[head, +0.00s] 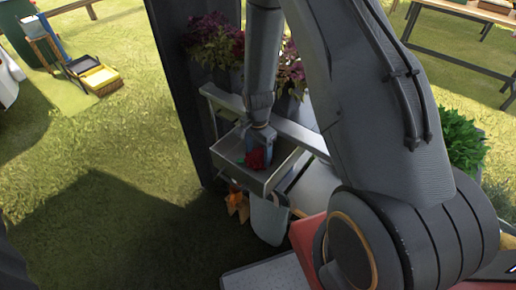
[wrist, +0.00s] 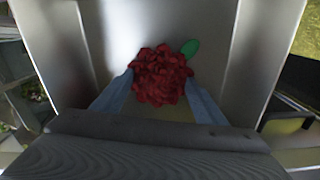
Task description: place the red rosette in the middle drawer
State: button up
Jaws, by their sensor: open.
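The red rosette (head: 257,159) is a ruffled dark red bloom with a green leaf, and it sits inside an open metal drawer (head: 238,177). In the wrist view the rosette (wrist: 161,76) lies over the drawer's pale floor (wrist: 150,20), its leaf at the upper right. My gripper (head: 262,150) reaches down into the drawer. Its two blue-grey fingers (wrist: 162,92) stand on either side of the rosette, open; whether they touch it I cannot tell. Which drawer of the unit this is cannot be made out clearly.
Potted purple plants (head: 213,42) stand on the unit behind the drawer. A dark post (head: 181,90) rises just left of it. An orange object (head: 237,203) is below the drawer. Open grass (head: 90,150) lies to the left. A wooden table (head: 455,32) stands at the back right.

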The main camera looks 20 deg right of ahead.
aim_at(258, 154)
notch_tip(258, 154, up, 11)
jog(key=b, duration=0.3)
jog(key=s+r+n+t, duration=0.1)
jog(key=s+r+n, duration=1.1)
jog(key=s+n, duration=0.1)
jog(key=shift+s+a+r, duration=0.35)
jog(key=shift+s+a, duration=0.05)
jog(key=shift+s, duration=0.4)
dwell(0.5)
